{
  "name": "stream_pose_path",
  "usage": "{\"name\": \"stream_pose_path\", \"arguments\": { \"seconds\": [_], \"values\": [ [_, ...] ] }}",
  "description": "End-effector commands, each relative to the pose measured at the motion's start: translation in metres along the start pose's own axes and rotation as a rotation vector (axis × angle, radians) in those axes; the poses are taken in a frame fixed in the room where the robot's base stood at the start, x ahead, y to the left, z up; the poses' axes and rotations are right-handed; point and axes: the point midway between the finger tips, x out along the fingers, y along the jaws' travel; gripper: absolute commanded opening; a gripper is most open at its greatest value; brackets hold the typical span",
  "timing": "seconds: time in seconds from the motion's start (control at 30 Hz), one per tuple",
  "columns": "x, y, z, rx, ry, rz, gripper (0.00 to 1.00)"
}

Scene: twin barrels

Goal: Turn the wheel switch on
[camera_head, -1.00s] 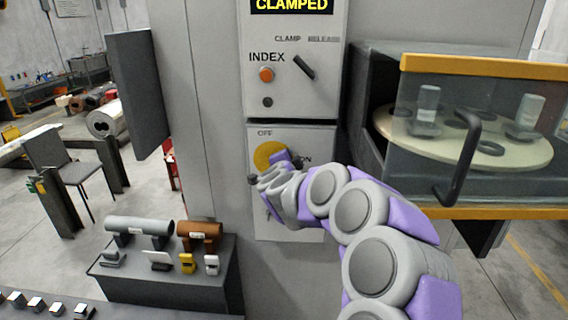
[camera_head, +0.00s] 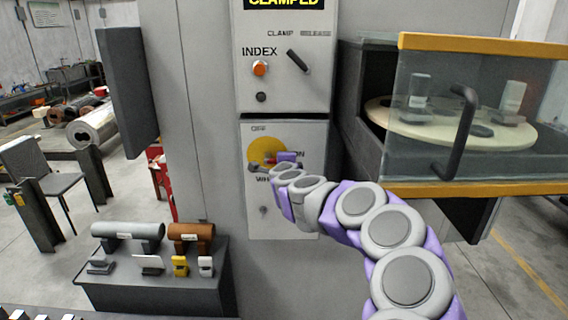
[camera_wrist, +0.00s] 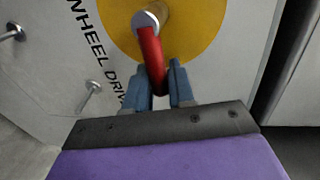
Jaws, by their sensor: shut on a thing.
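The wheel switch is a yellow disc (camera_head: 264,147) on a grey panel, with OFF above it and ON at its right. Its red handle (camera_head: 288,156) points right, towards the ON label; part of it is hidden by my arm. In the wrist view, the handle (camera_wrist: 151,58) runs from a silver hub on the yellow disc (camera_wrist: 197,28) down between my fingers. My gripper (camera_wrist: 158,84) is shut on the handle, with one blue finger on each side. In the head view my gripper (camera_head: 270,168) is small and partly hidden at the disc.
Above are the index button (camera_head: 260,68) and a black clamp lever (camera_head: 298,60). A glass-fronted turntable box (camera_head: 440,185) with a black handle juts out at right. A dark bench (camera_head: 150,285) with cylinders and small blocks stands at lower left.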

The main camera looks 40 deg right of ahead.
Motion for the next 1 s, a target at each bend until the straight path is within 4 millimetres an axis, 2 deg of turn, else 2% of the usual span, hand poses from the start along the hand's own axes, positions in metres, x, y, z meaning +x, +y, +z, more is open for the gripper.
{"name": "stream_pose_path", "arguments": {
  "seconds": [0.3,0.33,0.47,0.77,1.0],
  "values": [
    [0.001,0.004,0.000,0.005,-0.001,0.008,0.00],
    [0.001,0.004,0.001,0.004,-0.001,0.008,0.26],
    [0.001,0.004,0.000,0.003,-0.001,0.007,0.39],
    [-0.001,0.002,0.000,0.002,-0.001,0.004,0.40],
    [-0.021,0.001,0.000,0.002,-0.003,0.004,0.40]
  ]
}}
